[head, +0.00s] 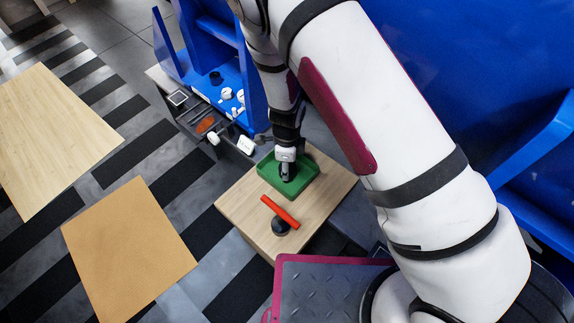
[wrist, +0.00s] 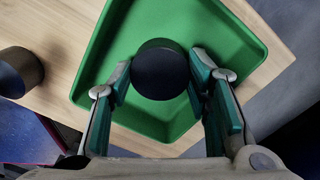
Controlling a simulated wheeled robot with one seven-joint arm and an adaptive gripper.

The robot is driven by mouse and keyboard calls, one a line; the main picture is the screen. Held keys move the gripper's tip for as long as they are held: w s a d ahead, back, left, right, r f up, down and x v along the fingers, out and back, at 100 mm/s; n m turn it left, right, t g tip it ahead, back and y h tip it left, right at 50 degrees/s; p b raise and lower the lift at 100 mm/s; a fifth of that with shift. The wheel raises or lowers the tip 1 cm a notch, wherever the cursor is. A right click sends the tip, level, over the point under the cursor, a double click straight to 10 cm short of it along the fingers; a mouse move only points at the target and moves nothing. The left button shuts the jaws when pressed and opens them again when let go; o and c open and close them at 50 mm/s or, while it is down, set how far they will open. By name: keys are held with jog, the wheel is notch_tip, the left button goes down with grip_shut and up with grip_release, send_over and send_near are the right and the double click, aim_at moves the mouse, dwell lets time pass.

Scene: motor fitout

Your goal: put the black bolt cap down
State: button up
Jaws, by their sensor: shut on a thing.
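The black bolt cap (wrist: 160,74) is a dark round piece between the two fingers of my gripper (wrist: 160,85) in the wrist view. My gripper is shut on it, with green pads at its sides. The cap is over the inside of a green tray (wrist: 252,45); I cannot tell whether it touches the tray floor. In the head view my gripper (head: 287,174) points down into the same green tray (head: 310,178), and the cap is too small or hidden to make out.
The tray lies on a small wooden table (head: 240,205). Closer on it are a red bar (head: 279,211) and a dark round piece (head: 280,228); a dark cylinder (wrist: 19,72) shows at left in the wrist view. A blue unit (head: 225,85) with small parts stands behind.

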jog(key=shift+f, duration=0.1)
jog(key=o, duration=0.9)
jog(key=shift+o, duration=0.2)
notch_tip(320, 180, up, 12)
jog(key=p, duration=0.4)
jog(key=shift+p, duration=0.3)
